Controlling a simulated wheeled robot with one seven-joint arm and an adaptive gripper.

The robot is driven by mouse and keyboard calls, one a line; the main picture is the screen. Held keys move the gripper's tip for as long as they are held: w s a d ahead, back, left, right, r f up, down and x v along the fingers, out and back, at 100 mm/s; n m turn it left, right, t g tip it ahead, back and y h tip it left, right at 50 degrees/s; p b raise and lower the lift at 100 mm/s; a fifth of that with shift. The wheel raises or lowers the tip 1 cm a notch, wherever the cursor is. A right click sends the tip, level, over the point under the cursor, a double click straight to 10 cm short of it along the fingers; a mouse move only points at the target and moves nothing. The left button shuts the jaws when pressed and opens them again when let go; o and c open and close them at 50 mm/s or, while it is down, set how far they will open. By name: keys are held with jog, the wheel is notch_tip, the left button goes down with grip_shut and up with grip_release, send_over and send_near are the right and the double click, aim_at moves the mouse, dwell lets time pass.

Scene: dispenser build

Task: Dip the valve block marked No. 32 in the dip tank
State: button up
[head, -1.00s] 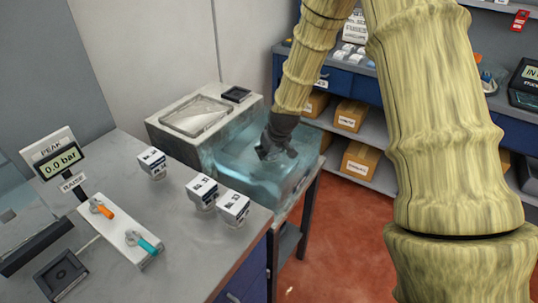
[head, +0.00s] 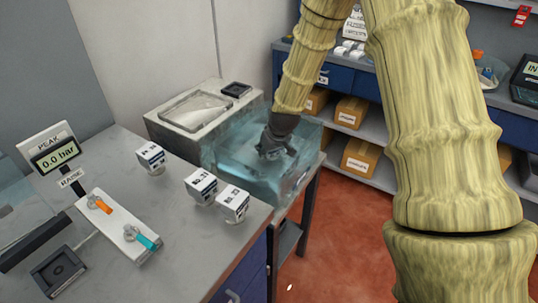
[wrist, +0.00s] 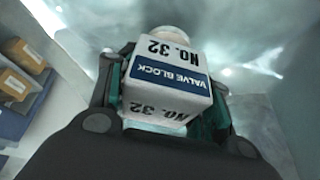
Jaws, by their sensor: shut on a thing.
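The valve block marked No. 32 (wrist: 165,78) is a white block with a blue label band, seen close up in the wrist view. My gripper (wrist: 165,95) is shut on it, one finger on each side. In the head view my gripper (head: 275,148) points down inside the dip tank (head: 222,160), a clear tank of pale blue liquid. The block is hidden or too unclear to make out in the head view. I cannot tell how deep it sits in the liquid.
Several other white valve blocks (head: 201,186) stand on the grey bench (head: 190,250) left of the tank. A panel with orange and teal levers (head: 120,228) and a 0.0 bar display (head: 56,155) is further left. A pale tray unit (head: 196,110) adjoins the tank. Shelves with boxes (head: 360,158) stand behind.

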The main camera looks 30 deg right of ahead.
jog(key=shift+f, duration=0.3)
jog(key=o, duration=1.5)
jog(key=shift+r, duration=5.05)
